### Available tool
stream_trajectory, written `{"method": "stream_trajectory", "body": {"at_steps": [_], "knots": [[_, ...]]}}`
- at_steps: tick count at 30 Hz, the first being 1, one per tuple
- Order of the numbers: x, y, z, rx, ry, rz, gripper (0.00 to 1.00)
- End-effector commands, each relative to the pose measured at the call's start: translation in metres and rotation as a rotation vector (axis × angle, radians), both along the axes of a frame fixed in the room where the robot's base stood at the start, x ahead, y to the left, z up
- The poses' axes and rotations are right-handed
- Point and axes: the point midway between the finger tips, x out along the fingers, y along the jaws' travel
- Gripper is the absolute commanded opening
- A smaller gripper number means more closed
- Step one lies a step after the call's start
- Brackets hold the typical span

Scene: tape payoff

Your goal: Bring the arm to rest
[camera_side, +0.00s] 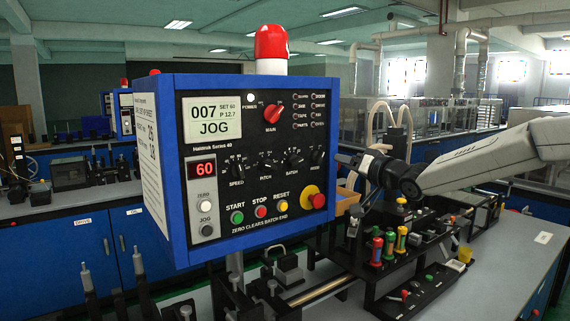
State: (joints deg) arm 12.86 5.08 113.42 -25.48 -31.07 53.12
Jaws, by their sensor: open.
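My arm reaches in from the right edge, and its dark wrist ends just right of the control box (255,150). My gripper (362,203) is open, small and dark against the machine, close to the box's right edge. I see nothing held in it, though its fingertips are hard to make out. The blue-framed control box shows "007" and "JOG" on its screen (211,120) and "60" on a red display (203,170).
A red beacon (271,42) tops the box. Red, green and yellow-topped handles (389,243) stand in a black rack below my wrist. A black tray with small tools (408,292) lies in front. The grey bench top (505,275) is mostly clear at right.

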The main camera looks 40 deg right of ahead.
Motion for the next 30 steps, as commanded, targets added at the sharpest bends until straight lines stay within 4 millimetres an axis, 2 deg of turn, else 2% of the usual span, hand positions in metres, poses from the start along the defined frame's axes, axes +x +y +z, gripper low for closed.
{"method": "stream_trajectory", "body": {"at_steps": [11, 16, 20, 23, 26, 30], "knots": [[-0.001, 0.001, -0.003, -0.002, 0.008, -0.002, 0.52], [-0.007, 0.005, -0.027, -0.030, 0.090, -0.017, 0.52], [-0.021, 0.011, -0.067, -0.081, 0.230, -0.034, 0.52], [-0.040, 0.020, -0.109, -0.136, 0.380, -0.034, 0.52], [-0.067, 0.030, -0.152, -0.200, 0.550, -0.013, 0.52], [-0.116, 0.046, -0.209, -0.289, 0.790, 0.054, 0.52]]}}
